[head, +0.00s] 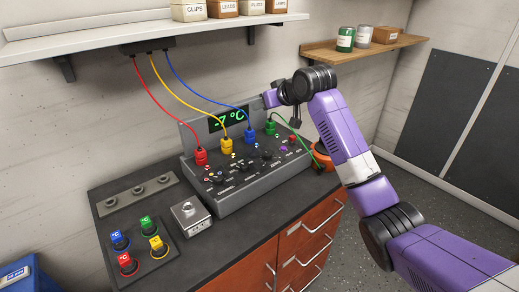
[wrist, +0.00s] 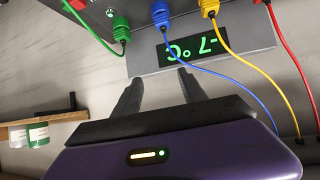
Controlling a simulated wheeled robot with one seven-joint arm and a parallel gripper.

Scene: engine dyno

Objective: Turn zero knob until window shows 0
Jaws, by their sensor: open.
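A grey console (head: 245,188) stands on the dark bench, with a sloped face carrying several knobs. Its display window (head: 229,119) reads -7 °C in green; the window also shows upside down in the wrist view (wrist: 193,46). Dark knobs, such as one at the front left (head: 217,177) and one in the middle (head: 267,155), sit along the face. Their labels are too small to read, so I cannot tell which is the zero knob. My gripper (wrist: 158,82) is open and empty, held above the console's back right end, apart from the knobs.
Red (head: 200,157), yellow (head: 227,145), blue (head: 249,136) and green (head: 270,128) plugs with cables rise behind the knobs. A small grey box (head: 190,216) and a tray of coloured °C plugs (head: 162,268) lie to the left. An orange pot (head: 322,158) stands at right.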

